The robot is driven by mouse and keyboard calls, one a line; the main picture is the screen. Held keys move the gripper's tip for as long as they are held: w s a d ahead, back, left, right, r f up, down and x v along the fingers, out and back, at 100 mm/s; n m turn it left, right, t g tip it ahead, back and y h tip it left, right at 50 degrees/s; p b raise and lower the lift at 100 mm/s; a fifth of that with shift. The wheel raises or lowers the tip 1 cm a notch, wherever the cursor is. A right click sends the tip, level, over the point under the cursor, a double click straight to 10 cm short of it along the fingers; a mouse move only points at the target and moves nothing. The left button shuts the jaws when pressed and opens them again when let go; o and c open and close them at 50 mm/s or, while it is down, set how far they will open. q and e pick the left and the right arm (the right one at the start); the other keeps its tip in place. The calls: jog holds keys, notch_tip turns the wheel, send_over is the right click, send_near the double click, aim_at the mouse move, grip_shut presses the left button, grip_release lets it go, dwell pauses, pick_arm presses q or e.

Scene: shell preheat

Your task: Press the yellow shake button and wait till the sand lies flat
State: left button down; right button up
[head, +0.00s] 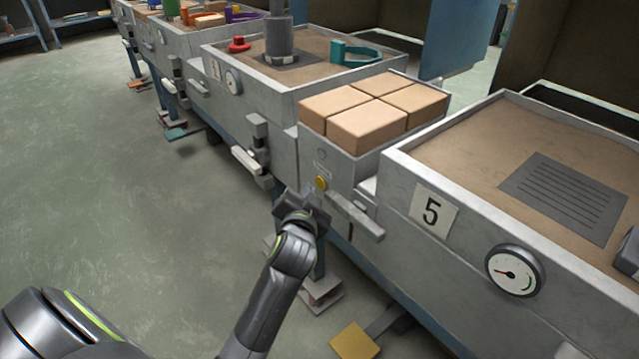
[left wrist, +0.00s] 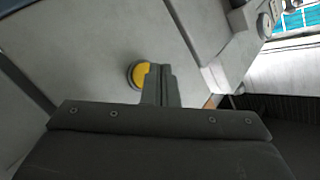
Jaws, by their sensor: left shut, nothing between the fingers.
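The yellow button (head: 321,183) is a small round knob on the grey front panel below the tan blocks. It also shows in the left wrist view (left wrist: 138,75), partly hidden behind my fingers. My left gripper (head: 308,203) is shut and empty, just below and in front of the button in the head view. In the left wrist view its fingertips (left wrist: 160,80) overlap the button's right edge; I cannot tell whether they touch it. Brown sand (head: 470,135) fills the box marked 5 and looks mostly smooth around a dark slotted plate (head: 563,197).
A grey lever (head: 355,215) juts out right of the button. A gauge (head: 515,271) is on the box marked 5. A yellow pedal (head: 355,341) is near the floor. Tan blocks (head: 367,128) sit above the button. The floor (head: 100,170) at left is clear.

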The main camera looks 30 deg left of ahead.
pick_arm(q)
jog(key=shift+w+d, duration=0.1)
jog(key=shift+w, duration=0.05)
dwell(0.3)
jog(key=shift+w+d, duration=0.1)
jog(key=shift+w, duration=0.15)
